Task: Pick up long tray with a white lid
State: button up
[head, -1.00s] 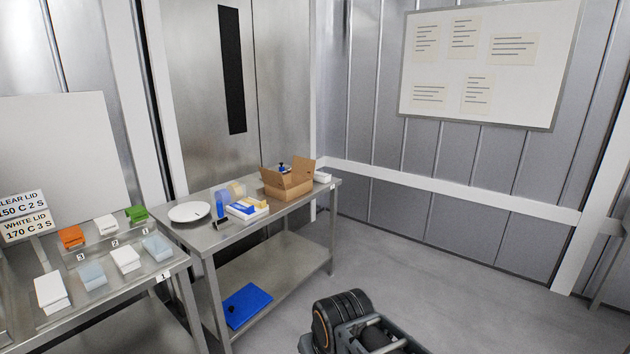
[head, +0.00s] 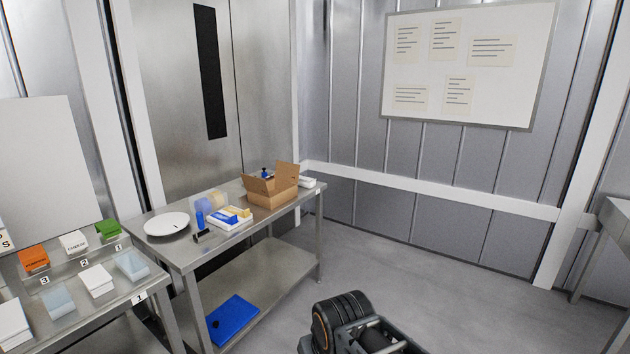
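Two white-lidded trays show on the steel table at the left. One white-lidded tray (head: 97,281) stands near the table's front right. Another white-lidded tray (head: 12,325) is at the lower left and is cut by the picture edge. I cannot tell for sure which is the long one. Two pale bluish trays stand among them, one in the middle (head: 58,302) and one at the right (head: 131,265). Part of my arm shows at the bottom centre, well to the right of the trays. My gripper is not in view.
The left table (head: 128,304) also holds orange, white and green blocks behind number labels. A second steel table (head: 180,255) bears a plate (head: 166,225), a cardboard box (head: 270,188) and small packs. A blue item (head: 233,320) lies on its shelf. The floor (head: 440,290) at the right is clear.

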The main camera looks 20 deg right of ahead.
aim_at(308, 182)
jog(key=z, duration=0.65)
jog(key=i, duration=3.45)
jog(key=u, duration=0.65)
